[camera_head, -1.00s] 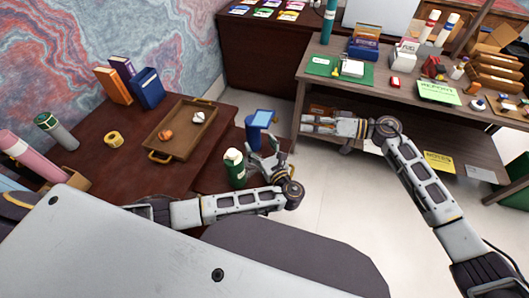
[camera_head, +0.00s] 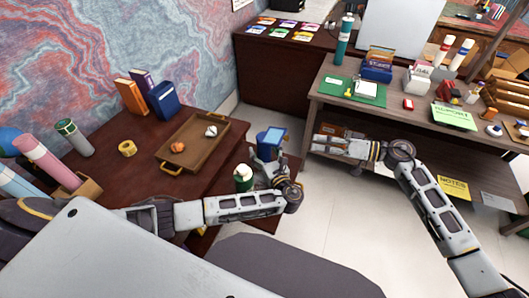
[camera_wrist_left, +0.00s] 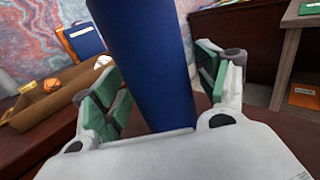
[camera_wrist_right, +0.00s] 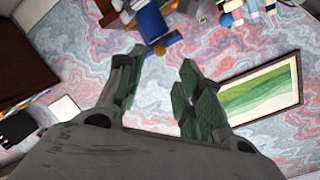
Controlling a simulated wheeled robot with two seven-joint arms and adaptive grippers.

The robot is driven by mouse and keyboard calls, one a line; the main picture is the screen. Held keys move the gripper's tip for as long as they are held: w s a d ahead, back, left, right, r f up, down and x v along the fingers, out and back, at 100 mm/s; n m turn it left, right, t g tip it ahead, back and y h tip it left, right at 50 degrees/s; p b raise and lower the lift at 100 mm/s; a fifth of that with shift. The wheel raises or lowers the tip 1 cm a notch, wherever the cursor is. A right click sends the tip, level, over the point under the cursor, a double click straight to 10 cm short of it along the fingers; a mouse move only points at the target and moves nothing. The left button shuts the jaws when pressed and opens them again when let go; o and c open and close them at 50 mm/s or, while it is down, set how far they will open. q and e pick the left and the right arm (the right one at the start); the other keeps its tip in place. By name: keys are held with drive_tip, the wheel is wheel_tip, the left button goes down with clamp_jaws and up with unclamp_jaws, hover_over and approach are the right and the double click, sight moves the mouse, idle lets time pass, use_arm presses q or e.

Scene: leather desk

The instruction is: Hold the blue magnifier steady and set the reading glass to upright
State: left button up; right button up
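A blue object with a light blue top face (camera_head: 271,139), which may be the blue magnifier, stands beyond the brown table's right edge. My left gripper (camera_head: 270,172) is right at it. In the left wrist view a large dark blue body (camera_wrist_left: 150,60) rises between the spread green-padded fingers. It is close to the left pad, with a narrow gap at the right pad. My right gripper (camera_head: 322,144) is by the shelf of the grey desk. In the right wrist view its fingers (camera_wrist_right: 155,95) are apart and empty. I cannot identify a reading glass.
A brown tray (camera_head: 170,154) on the table holds small orange and white items. The grey desk (camera_head: 330,98) is crowded at the right. Pale floor (camera_head: 320,215) lies clear between.

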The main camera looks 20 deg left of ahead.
use_arm(q)
drive_tip(key=c, duration=1.2)
use_arm(e)
drive_tip(key=shift+o, duration=0.5)
drive_tip(key=shift+a, duration=0.1)
